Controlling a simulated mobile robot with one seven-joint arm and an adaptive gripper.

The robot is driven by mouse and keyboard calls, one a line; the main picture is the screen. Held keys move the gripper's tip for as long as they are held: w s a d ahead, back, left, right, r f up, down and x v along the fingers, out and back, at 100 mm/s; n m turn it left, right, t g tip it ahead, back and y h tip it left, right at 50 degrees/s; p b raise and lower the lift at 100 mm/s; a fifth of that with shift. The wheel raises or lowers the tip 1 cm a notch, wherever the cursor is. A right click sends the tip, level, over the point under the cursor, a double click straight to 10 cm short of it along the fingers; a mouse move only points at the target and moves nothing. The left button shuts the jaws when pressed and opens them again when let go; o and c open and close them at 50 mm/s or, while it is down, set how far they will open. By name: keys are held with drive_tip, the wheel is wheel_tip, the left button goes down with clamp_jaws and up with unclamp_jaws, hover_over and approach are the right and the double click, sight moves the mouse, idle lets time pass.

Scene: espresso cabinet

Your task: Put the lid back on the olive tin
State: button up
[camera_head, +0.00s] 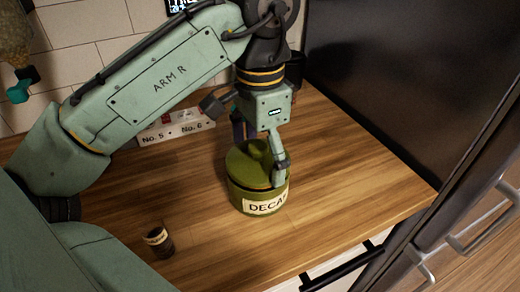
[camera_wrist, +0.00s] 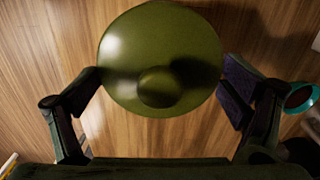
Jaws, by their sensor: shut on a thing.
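The olive tin (camera_head: 240,197) stands upright on the wooden counter, with a cream label of which "DECA" can be read. Its round olive lid (camera_head: 243,163), with a knob on top, is over the tin's mouth. A thin orange line shows between them; I cannot tell whether the lid is fully seated. My gripper (camera_head: 262,155) reaches down from above, shut on the lid with a finger at either side. In the wrist view my gripper (camera_wrist: 165,92) spans the lid (camera_wrist: 150,45) and its knob; the tin is hidden beneath.
A small dark labelled jar (camera_head: 158,242) stands at the counter's front left. A socket strip (camera_head: 177,126) marked No. 5 and No. 6 is along the wall. A tall dark panel (camera_head: 390,80) borders the right. The counter (camera_head: 350,180) right of the tin is clear.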

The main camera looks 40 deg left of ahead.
drive_tip(key=o, duration=0.6)
drive_tip(key=shift+o, duration=0.2)
wheel_tip(320, 180, up, 3)
drive_tip(key=p, duration=0.3)
drive_tip(key=shift+f, duration=0.2)
drive_tip(key=shift+r+p, duration=0.4)
drive_tip(key=shift+r, duration=1.8)
drive_tip(key=shift+c, duration=0.4)
clamp_jaws()
